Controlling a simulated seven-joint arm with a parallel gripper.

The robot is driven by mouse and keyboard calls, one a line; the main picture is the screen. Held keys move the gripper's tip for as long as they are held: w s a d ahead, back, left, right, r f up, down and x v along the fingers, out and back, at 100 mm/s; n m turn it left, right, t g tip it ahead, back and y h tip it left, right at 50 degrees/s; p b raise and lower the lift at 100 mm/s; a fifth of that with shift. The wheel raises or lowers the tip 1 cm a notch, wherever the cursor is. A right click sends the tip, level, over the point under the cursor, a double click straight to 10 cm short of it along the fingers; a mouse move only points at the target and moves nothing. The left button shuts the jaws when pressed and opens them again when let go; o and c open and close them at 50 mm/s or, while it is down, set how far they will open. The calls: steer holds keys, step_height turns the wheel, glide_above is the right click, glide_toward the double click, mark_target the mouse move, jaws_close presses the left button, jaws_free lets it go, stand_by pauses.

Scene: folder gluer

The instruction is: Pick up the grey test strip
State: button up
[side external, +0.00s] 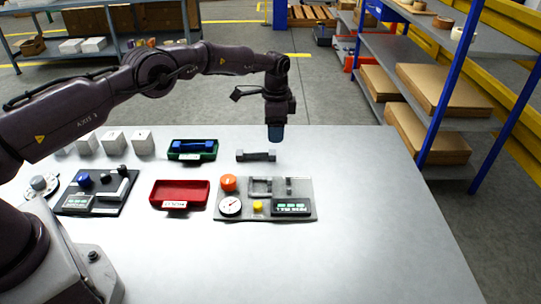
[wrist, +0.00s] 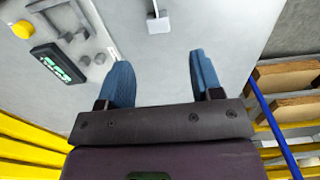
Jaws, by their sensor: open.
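The grey test strip (side external: 256,155), narrow with wider ends, lies flat on the table between the green tray and my gripper. In the wrist view its near end (wrist: 158,24) shows at the top edge; the rest is cut off. My gripper (side external: 276,133) points down above the table, to the right of and behind the strip in the side view. In the wrist view its two blue fingers (wrist: 159,62) stand apart with only bare table between them, and the strip lies ahead of them.
A green tray (side external: 175,157) holds a blue strip (side external: 194,146). A red tray (side external: 180,205) is empty. A grey tester (side external: 240,212) with a dial, orange knob and display stands in front of the strip. A black device (side external: 72,208) and white cubes (side external: 114,142) are at left. The table's right side is clear.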

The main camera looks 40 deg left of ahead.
mark_target(265, 156)
steer(key=shift+d+f, duration=0.1)
steer(key=shift+f, duration=3.9)
steer(key=c, duration=1)
